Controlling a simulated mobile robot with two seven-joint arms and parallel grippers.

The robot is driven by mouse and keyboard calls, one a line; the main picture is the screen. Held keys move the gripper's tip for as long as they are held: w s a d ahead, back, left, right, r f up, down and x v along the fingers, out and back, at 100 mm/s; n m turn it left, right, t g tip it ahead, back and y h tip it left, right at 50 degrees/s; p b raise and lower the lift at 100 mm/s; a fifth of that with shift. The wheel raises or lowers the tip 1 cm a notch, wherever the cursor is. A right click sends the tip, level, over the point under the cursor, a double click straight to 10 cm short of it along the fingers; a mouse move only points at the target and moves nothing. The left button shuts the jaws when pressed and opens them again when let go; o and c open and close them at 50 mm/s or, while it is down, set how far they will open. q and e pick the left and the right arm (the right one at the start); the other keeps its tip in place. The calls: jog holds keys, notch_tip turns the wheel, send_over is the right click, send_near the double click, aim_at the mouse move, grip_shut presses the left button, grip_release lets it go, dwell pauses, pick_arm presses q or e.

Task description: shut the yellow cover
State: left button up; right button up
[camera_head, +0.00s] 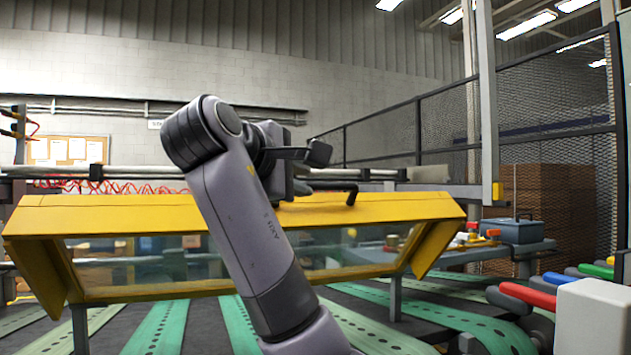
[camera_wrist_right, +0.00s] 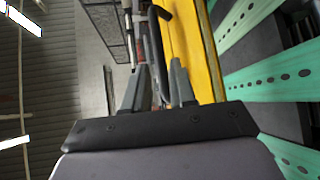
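The yellow cover (camera_head: 130,215) spans the middle of the head view, a long yellow frame with a see-through front panel and slanted yellow ends. Its front lower edge hangs above the green belts. A black handle (camera_head: 352,192) sticks up on its top, right of my gripper. My right gripper (camera_head: 312,168) is above the cover's top, partly hidden by its own wrist. In the right wrist view, its two fingers (camera_wrist_right: 159,68) are apart, with nothing clearly held; the yellow cover (camera_wrist_right: 190,45) lies to the right and the handle (camera_wrist_right: 160,12) ahead. My left gripper is not in view.
Green perforated belts (camera_head: 160,325) run below the cover. A grey rail (camera_head: 110,170) lies behind it. A blue-grey toolbox (camera_head: 512,230) stands on a side table at right. Red, blue and green rollers and a white box (camera_head: 592,318) are at the right front. A mesh fence (camera_head: 400,135) stands behind.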

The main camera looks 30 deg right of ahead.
aim_at(314, 186)
jog(key=shift+p+x, duration=0.7)
jog(key=shift+x, duration=2.85)
jog(key=shift+s, duration=0.1)
grip_shut()
